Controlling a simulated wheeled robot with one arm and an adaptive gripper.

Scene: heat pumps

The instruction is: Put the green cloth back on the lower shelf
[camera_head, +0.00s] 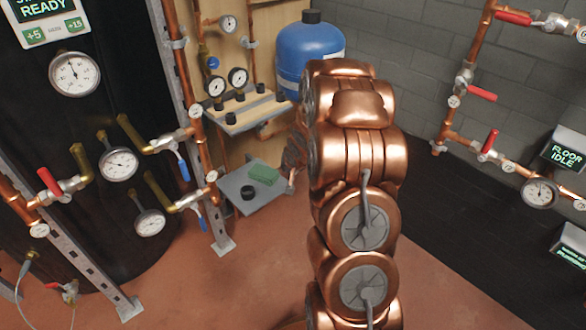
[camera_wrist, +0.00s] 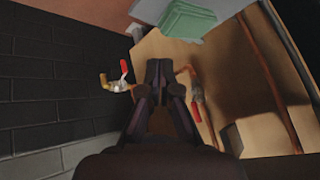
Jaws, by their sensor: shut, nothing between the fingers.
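The green cloth (camera_head: 263,173) lies folded on the grey lower shelf (camera_head: 236,182), near its back right part. In the wrist view the cloth (camera_wrist: 188,20) shows at the top, on the pale shelf surface (camera_wrist: 148,10). My gripper (camera_wrist: 159,68) is shut and empty, with its fingertips together. In the wrist picture the fingertips appear below the cloth and apart from it. In the head view my copper arm covers most of the gripper, so its exact distance from the shelf is unclear.
Two black round pieces (camera_head: 248,192) sit on the lower shelf beside the cloth. The upper shelf (camera_head: 240,116) holds several black-capped parts. A blue tank (camera_head: 308,50) stands behind. A red-handled valve (camera_wrist: 123,70) and copper pipes flank the gripper. Open floor (camera_head: 240,275) lies in front.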

